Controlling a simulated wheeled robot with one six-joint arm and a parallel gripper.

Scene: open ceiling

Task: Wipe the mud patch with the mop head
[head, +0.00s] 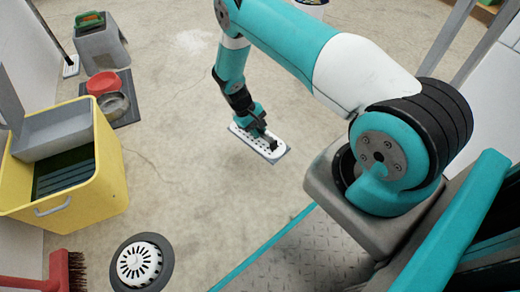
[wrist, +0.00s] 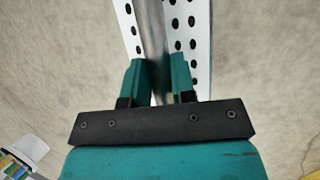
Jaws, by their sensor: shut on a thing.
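The mop head (head: 258,141) is a flat white plate with dark holes, in the middle of the head view. It also shows in the wrist view (wrist: 197,45), with a grey bar along its middle. My gripper (head: 266,133) is over the plate. In the wrist view its teal fingers (wrist: 157,82) are shut on the grey bar. The plate is at or close to the floor; I cannot tell if it touches. I cannot make out a brown mud patch. A pale whitish patch (head: 195,41) marks the floor farther back. My arm hides part of the floor.
A yellow mop bucket (head: 98,180) with a grey wringer stands at left. A red bowl (head: 103,83) and a grey bowl sit on a dark mat behind it. A round drain (head: 140,263) and a red brush (head: 58,272) are near front left. Middle floor is clear.

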